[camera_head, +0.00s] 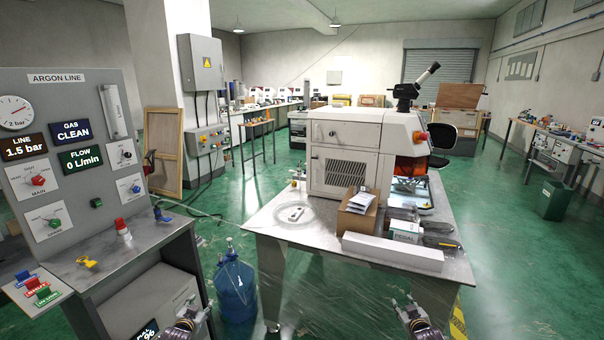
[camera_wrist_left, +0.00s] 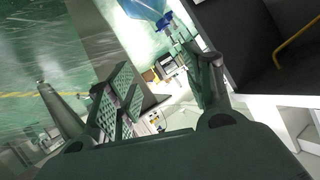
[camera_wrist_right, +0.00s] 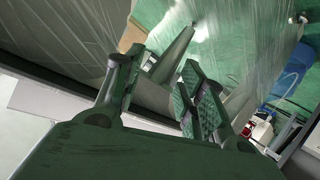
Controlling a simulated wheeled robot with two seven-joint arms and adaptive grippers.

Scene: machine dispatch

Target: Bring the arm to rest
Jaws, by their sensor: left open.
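My left gripper (camera_head: 188,318) shows at the bottom left of the head view, low in front of the argon panel's bench and left of the blue bottle. In the left wrist view its fingers (camera_wrist_left: 160,85) are spread with nothing between them. My right gripper (camera_head: 411,312) shows at the bottom right of the head view, below the front edge of the work table (camera_head: 270,222). In the right wrist view its fingers (camera_wrist_right: 160,85) stand apart with no object between them. Both grippers are clear of the objects on the table.
The argon panel (camera_head: 75,130) with its bench stands at the left. A blue bottle (camera_head: 236,290) stands on the floor between bench and table. A white machine (camera_head: 345,150), a cardboard box (camera_head: 357,215) and a long white box (camera_head: 393,250) are on the table.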

